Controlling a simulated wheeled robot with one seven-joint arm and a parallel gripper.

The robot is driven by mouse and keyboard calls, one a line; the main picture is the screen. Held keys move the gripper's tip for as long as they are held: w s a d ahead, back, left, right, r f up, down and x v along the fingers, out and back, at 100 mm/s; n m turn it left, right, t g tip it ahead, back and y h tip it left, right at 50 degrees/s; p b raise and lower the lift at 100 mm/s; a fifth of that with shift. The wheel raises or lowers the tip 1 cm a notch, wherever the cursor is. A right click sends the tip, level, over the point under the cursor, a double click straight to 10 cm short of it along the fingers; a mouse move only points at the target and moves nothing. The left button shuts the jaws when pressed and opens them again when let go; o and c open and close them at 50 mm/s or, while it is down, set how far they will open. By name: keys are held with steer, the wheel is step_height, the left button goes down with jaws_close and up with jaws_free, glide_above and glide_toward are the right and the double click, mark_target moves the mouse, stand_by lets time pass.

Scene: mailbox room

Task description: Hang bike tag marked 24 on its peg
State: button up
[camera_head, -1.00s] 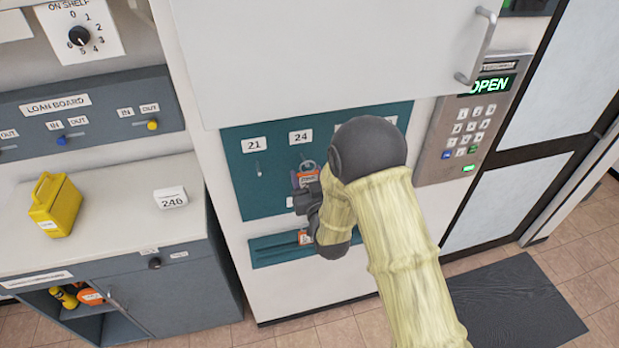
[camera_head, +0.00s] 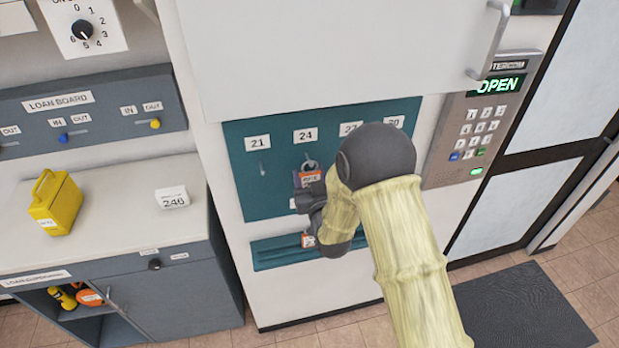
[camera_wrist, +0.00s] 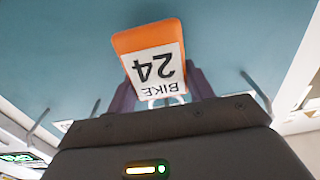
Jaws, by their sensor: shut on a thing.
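The bike tag marked 24 is orange with a white label (camera_wrist: 155,68) and reads upside down in the wrist view. In the head view the tag (camera_head: 309,179) is just below the 24 label (camera_head: 305,135) on the teal peg board (camera_head: 240,190). My gripper (camera_head: 308,196) is shut on the tag, in front of the board. The tag's ring (camera_head: 309,165) shows above it, at the spot under the 24 label. The peg there is hidden, and I cannot tell whether the ring is around it.
The peg under the 21 label (camera_head: 262,168) is bare. A white cabinet door with a handle (camera_head: 490,45) is above the board. A keypad panel (camera_head: 470,135) is at the right.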

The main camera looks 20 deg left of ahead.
stand_by(0.3)
steer(key=o, duration=1.1)
steer(key=shift+c, duration=0.2)
